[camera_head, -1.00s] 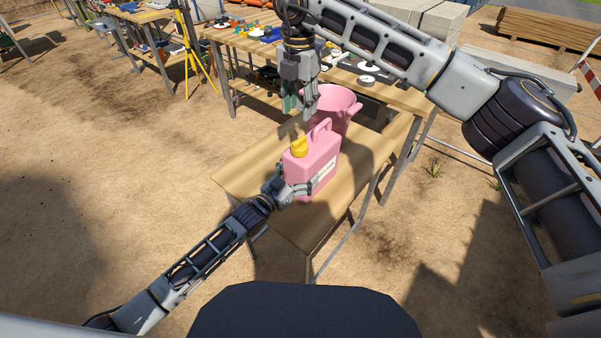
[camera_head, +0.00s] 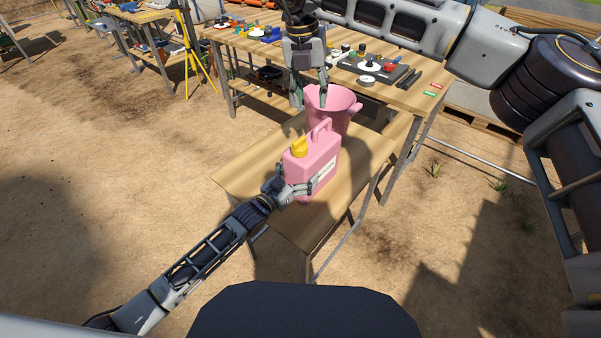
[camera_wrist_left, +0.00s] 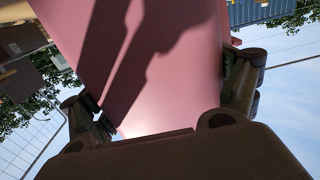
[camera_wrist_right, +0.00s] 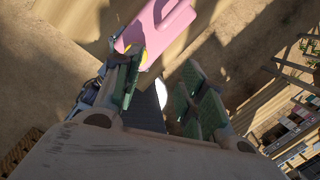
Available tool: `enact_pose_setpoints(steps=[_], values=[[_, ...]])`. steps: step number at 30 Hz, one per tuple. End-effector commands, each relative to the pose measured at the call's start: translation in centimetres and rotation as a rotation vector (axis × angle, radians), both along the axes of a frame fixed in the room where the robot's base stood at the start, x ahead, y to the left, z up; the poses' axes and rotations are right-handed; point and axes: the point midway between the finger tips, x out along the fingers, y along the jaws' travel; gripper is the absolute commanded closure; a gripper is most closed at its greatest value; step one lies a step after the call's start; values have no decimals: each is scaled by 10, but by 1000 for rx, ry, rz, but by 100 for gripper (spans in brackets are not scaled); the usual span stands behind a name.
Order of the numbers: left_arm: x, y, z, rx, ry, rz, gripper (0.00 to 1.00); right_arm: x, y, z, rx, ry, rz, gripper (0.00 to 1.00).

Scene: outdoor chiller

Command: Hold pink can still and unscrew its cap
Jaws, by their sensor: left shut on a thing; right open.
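The pink can (camera_head: 312,160) stands upright on the wooden bench, with a handle on top and a white label on its side. Its yellow cap (camera_head: 299,147) sits on the spout at the upper left of the can. My left gripper (camera_head: 299,190) is shut on the can's lower body; the pink wall also fills the space between its fingers in the left wrist view (camera_wrist_left: 160,70). My right gripper (camera_head: 312,98) is open and empty, above and behind the cap. In the right wrist view, the can (camera_wrist_right: 158,25) and a sliver of the cap (camera_wrist_right: 144,60) show beyond one finger.
A pink bucket (camera_head: 343,105) stands right behind the can on the bench (camera_head: 240,177). A second table (camera_head: 400,97) with several small parts is farther back. A yellow tripod (camera_head: 188,50) stands at the far left. The bench's left end is bare.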

Motion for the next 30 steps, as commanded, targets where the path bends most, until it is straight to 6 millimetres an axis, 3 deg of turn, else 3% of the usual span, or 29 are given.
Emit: enact_pose_setpoints(steps=[30], values=[[0, 0, 0, -1, -1, 0, 83, -7, 5, -24, -23, 153, 804, 59]])
